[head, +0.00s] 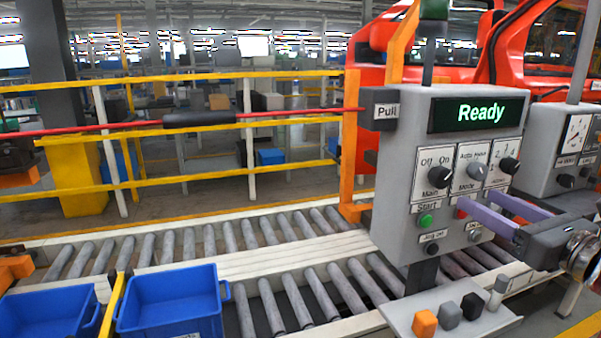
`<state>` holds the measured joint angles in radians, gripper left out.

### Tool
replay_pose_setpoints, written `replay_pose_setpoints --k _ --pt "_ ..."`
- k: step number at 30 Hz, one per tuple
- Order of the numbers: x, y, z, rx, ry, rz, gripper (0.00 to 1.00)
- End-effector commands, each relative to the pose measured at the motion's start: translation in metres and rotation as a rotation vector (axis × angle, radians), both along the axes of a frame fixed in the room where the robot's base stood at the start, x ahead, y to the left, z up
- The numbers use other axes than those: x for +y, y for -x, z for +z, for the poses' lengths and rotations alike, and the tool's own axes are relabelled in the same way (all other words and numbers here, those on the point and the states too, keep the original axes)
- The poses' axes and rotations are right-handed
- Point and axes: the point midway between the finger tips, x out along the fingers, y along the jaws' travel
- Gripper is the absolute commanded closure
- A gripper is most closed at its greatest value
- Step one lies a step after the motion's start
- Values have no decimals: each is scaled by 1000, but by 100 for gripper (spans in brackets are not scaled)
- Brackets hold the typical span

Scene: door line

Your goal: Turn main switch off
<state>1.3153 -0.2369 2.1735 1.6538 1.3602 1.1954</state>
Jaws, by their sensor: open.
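The grey control panel (386,220) stands right of centre in the head view, its display (477,113) lit with "Ready". The main switch (440,177) is a black rotary knob on a white plate, with "Off" and "On" above it and "Main" below. Which mark it points at is too small to tell. My gripper (474,197) has two purple fingers reaching in from the right, open and empty. Its fingertips appear right of and lower than the main switch, in front of the lower panel. One finger partly hides a red button (461,213).
Right of the main switch are a grey mode knob (477,170) and another black knob (510,165). A green start button (426,220) sits below. A shelf (405,314) with small blocks juts out under the panel. A red pull cord (280,113) runs left.

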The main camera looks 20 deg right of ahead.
Motion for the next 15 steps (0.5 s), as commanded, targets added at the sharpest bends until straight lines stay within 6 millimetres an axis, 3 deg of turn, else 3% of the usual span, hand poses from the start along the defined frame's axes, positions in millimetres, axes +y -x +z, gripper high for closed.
replay_pose_setpoints --k 15 --pt "2 -59 -1 1 -2 2 45"
